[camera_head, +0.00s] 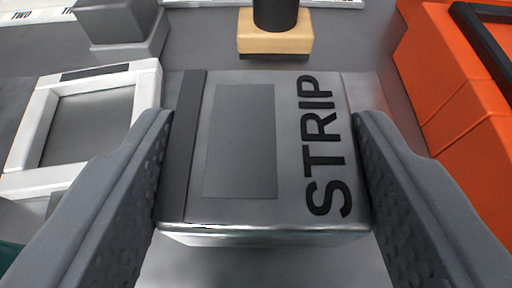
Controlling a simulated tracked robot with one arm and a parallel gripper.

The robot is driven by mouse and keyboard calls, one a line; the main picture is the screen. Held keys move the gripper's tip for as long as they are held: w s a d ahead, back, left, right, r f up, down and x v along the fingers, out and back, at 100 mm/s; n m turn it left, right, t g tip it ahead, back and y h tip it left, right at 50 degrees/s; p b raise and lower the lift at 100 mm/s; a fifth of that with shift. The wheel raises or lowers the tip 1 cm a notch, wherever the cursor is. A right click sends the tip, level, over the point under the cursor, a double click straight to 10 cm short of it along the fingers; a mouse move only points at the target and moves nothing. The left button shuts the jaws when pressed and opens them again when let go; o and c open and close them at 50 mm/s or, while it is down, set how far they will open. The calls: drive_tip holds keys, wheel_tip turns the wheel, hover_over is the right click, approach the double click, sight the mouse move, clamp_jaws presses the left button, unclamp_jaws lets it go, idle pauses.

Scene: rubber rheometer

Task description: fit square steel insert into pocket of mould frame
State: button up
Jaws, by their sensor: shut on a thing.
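The square steel insert (290,205) is a grey metal block marked "STRIP", with a darker rectangle on its top. My gripper (262,190) is shut on it, one finger on its left side and one on its right. The insert's near edge shows above a lighter grey surface; I cannot tell how high it is held. A white square frame (149,92) with a grey middle lies to the left, apart from the insert; it looks like the mould frame with its pocket. The undersides of the insert and fingertips are hidden.
An orange block (440,75) with a dark-edged recess stands at the right, near my right finger. A tan block with a black post (275,45) stands behind the insert. A grey block (118,22) stands at the back left. Grey surface lies between them.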

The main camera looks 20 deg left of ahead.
sight(258, 247)
drive_tip(key=shift+f+b, duration=1.1)
drive_tip(key=shift+f, duration=0.6)
drive_tip(key=shift+f, duration=0.1)
drive_tip(key=o, duration=1.2)
drive_tip(key=shift+c, duration=0.2)
drive_tip(key=shift+s+r, duration=0.35)
drive_tip(key=shift+s, duration=0.05)
drive_tip(key=p+v, duration=0.3)
drive_tip(key=v, duration=0.6)
drive_tip(key=shift+s+d+r, duration=0.15)
drive_tip(key=shift+v, duration=0.85)
